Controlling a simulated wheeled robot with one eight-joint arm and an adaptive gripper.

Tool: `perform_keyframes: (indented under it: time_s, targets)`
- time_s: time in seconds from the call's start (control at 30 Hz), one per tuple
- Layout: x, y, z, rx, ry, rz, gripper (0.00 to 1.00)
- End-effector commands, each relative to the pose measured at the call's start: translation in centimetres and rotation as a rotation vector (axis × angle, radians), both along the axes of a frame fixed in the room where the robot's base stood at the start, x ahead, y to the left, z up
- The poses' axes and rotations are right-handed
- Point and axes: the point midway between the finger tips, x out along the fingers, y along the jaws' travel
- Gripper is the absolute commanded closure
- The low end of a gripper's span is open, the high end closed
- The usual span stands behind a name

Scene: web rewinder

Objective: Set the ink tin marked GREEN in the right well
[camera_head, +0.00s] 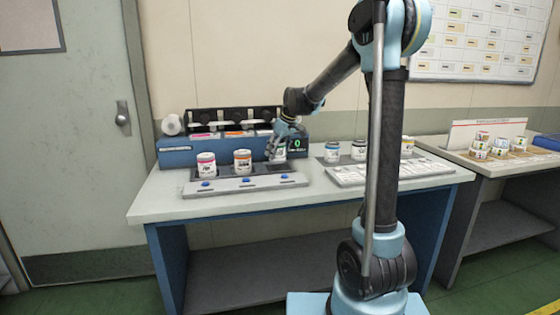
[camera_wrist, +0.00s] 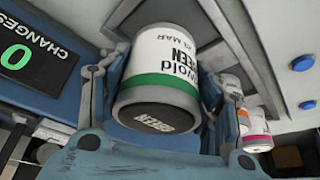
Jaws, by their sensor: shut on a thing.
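The ink tin marked GREEN (camera_wrist: 160,75) is white with a green band and a dark lid that reads GREEN. My gripper (camera_wrist: 160,90) is shut on its sides. In the head view, my gripper (camera_head: 284,144) holds the tin (camera_head: 278,154) over the right well of the grey tray (camera_head: 240,187). The right well is mostly hidden behind the tin in the wrist view, and I cannot tell whether the tin's base touches it. A white tin with a pink-red band (camera_head: 206,165) stands in the left well, and an orange-banded tin (camera_head: 242,162) in the middle well.
Blue buttons (camera_head: 244,181) line the tray's front. A blue machine with a CHANGES display reading 0 (camera_wrist: 17,57) stands close behind. The table front (camera_head: 160,207) is clear.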

Motion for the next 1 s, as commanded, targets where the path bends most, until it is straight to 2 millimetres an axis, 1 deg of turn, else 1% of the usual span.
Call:
perform_keyframes:
  time_s: [0.2,0.27,0.6,0.63,0.67,0.7,1.0]
  targets:
    - [0.0,0.0,-2.8,0.0,0.0,0.0,0.8]
    - [0.0,0.0,-3.3,0.0,0.0,0.0,0.8]
    - [0.0,0.0,-3.6,0.0,0.0,0.001,0.8]
    - [0.0,0.0,-3.6,0.0,0.0,0.001,0.37]
    - [0.0,0.0,-3.6,0.0,0.0,0.001,0.3]
    - [0.0,0.0,-3.6,0.0,0.0,0.001,0.22]
    - [0.0,0.0,-3.6,0.0,0.0,0.001,0.22]
